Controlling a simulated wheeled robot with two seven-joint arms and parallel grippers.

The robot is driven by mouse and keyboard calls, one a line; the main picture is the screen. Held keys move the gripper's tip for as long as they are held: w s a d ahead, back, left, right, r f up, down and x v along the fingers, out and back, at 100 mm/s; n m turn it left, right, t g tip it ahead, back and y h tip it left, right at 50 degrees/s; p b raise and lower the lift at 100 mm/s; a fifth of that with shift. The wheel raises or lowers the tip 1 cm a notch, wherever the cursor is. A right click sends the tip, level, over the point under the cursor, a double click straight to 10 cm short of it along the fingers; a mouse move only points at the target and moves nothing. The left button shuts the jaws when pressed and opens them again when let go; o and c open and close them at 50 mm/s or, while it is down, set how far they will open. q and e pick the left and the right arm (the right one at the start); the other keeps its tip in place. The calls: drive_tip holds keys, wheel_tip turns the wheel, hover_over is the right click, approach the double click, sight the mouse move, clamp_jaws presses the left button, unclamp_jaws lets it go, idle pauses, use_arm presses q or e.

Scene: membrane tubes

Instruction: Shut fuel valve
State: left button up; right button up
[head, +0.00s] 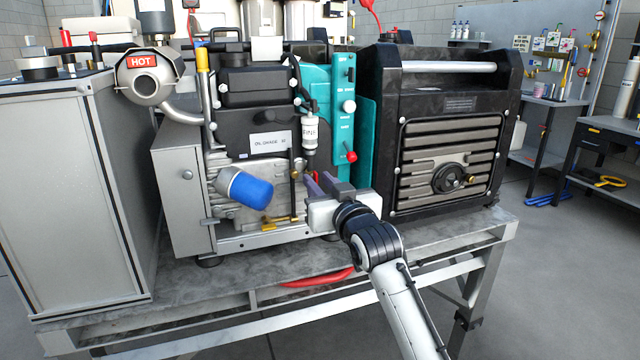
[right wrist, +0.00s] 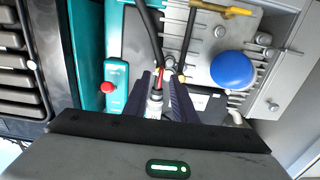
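My right gripper (head: 320,183) is in front of the engine's lower right side. Its two dark fingers are apart. In the right wrist view the fingers (right wrist: 163,98) stand on either side of a small red part (right wrist: 162,74), which looks like the fuel valve's lever, with brass-coloured bits beside it. The red part (head: 316,175) is mostly hidden by the fingers in the head view. I cannot tell whether the fingers touch it. A clear fuel filter (head: 310,133) hangs on a hose above; it shows between the fingers in the wrist view (right wrist: 155,105). My left gripper is not in view.
A teal panel (head: 343,95) with a red-knobbed lever (head: 351,157) stands just right of the fingers. A blue oil filter (head: 245,188) and yellow-handled rod (head: 280,222) are to the left. A muffler marked HOT (head: 147,82) sits upper left. A black generator (head: 450,140) stands right.

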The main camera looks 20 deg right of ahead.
clamp_jaws()
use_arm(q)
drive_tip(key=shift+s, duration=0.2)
use_arm(e)
drive_tip(key=m+p, duration=0.3)
drive_tip(key=p, duration=0.1)
drive_tip(key=shift+r+m, duration=0.15)
drive_tip(key=shift+m, duration=0.15)
use_arm(q)
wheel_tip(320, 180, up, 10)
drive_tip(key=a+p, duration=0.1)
drive_tip(key=p, duration=0.8)
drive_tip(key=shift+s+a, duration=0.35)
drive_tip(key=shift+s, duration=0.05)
use_arm(e)
drive_tip(key=shift+d+f+m, duration=0.1)
drive_tip(key=shift+f+m, duration=0.1)
drive_tip(key=shift+m, duration=3.4)
drive_tip(key=shift+d+f+m, duration=0.1)
drive_tip(key=shift+f+m, duration=0.05)
drive_tip(key=shift+m, duration=3.45)
use_arm(q)
drive_tip(key=shift+p, duration=0.3)
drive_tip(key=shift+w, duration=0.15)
